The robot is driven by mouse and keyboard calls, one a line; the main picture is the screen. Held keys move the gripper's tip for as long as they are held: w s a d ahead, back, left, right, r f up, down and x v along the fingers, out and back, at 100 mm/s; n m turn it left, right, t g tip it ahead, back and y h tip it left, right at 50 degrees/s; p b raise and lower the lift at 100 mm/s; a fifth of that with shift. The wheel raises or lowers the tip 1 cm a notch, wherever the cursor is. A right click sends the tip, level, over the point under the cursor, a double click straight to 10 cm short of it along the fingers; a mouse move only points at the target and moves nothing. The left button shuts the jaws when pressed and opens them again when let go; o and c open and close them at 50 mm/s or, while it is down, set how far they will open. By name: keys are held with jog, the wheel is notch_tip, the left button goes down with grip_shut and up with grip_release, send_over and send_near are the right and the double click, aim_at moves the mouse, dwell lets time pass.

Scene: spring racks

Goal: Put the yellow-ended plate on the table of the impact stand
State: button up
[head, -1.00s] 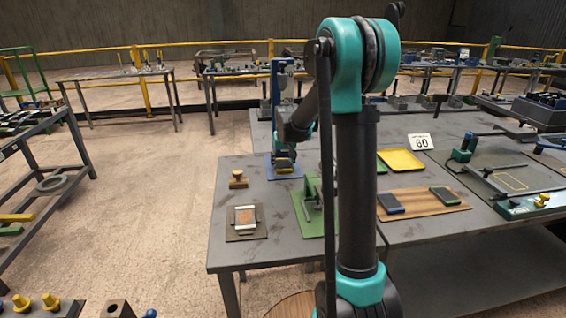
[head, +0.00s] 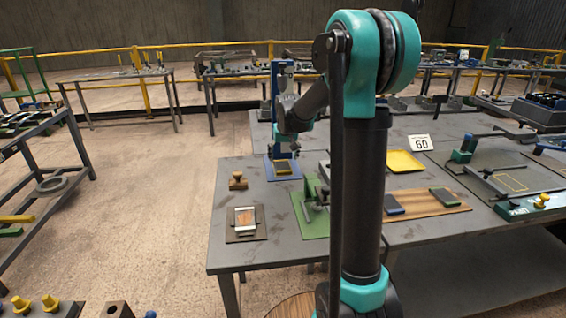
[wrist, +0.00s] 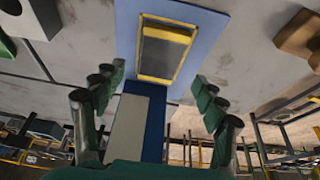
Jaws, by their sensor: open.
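The yellow-ended plate (wrist: 165,52), dark grey with yellow ends, lies flat on the blue table of the impact stand (wrist: 199,24) in the wrist view. Yellow also shows along its sides; I cannot tell if that is plate or table marking. In the head view the plate (head: 283,168) is small at the foot of the blue column of the impact stand (head: 275,85). My gripper (wrist: 160,88) is open and empty, its fingers spread wide and apart from the plate. In the head view my gripper (head: 287,146) is above the plate, partly hidden by my arm.
A wooden stamp-like block (head: 238,181) stands left of the stand. A brown pad with a framed piece (head: 245,221) and a green fixture (head: 312,205) are nearer. A yellow tray (head: 404,161) and a wooden board (head: 425,206) with two dark plates lie right.

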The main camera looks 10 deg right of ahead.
jog(key=v, duration=0.7)
jog(key=shift+r, duration=0.2)
